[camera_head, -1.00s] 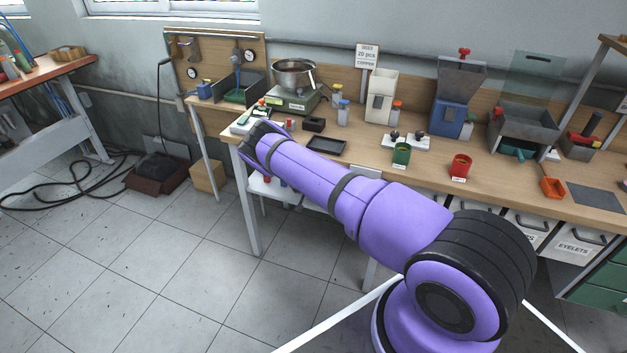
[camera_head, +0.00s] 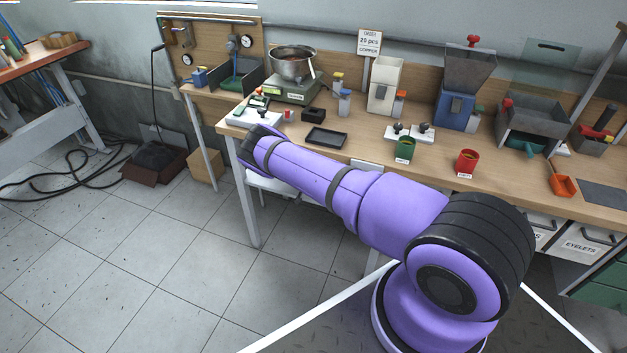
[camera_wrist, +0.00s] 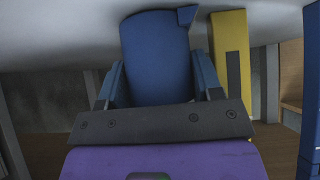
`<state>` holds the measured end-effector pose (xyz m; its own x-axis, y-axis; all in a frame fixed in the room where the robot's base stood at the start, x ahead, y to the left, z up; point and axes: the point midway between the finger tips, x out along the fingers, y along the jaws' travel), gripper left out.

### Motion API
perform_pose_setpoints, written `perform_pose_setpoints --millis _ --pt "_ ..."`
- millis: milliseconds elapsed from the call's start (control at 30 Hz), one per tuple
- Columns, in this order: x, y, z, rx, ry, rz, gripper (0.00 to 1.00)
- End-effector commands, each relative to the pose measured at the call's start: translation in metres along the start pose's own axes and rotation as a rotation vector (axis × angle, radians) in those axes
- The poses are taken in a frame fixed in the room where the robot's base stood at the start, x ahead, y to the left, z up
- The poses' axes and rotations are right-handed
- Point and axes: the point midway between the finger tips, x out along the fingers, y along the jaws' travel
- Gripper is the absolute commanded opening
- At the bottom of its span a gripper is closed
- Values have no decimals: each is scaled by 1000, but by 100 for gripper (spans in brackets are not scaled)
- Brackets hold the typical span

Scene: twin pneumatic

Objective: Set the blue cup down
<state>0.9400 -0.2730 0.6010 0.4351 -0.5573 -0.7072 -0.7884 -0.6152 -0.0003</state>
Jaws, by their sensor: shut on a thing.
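The blue cup (camera_wrist: 155,50) fills the upper middle of the wrist view, tilted in that picture. My gripper (camera_wrist: 157,85) is shut on it, with a blue finger on each side. In the head view, my purple arm reaches left over the workbench's front edge. Its dark wrist end is near the left end of the bench, and the fingers and the blue cup are hidden there. The wrist view does not clearly show whether the cup touches a surface.
A yellow block (camera_wrist: 230,65) stands just right of the cup. The workbench (camera_head: 350,150) carries a black tray (camera_head: 327,138), a scale with a steel bowl (camera_head: 292,62), a green cup (camera_head: 405,149) and a red cup (camera_head: 467,163). A cardboard box (camera_head: 205,166) sits on the floor.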

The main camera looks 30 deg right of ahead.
Motion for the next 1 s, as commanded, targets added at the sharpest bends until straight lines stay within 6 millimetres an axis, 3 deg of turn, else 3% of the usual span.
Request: perform_pose_setpoints --millis 67,100,133,567,767,1000 --pt "2 0 2 -1 0 0 29" --pt "2 0 2 -1 -1 1 66" --pt "2 0 2 -1 -1 1 70" --pt "-6 0 -2 3 1 1 70" --pt "-30 -1 -2 3 0 0 70" --pt "-73 -1 -1 1 0 -1 70"
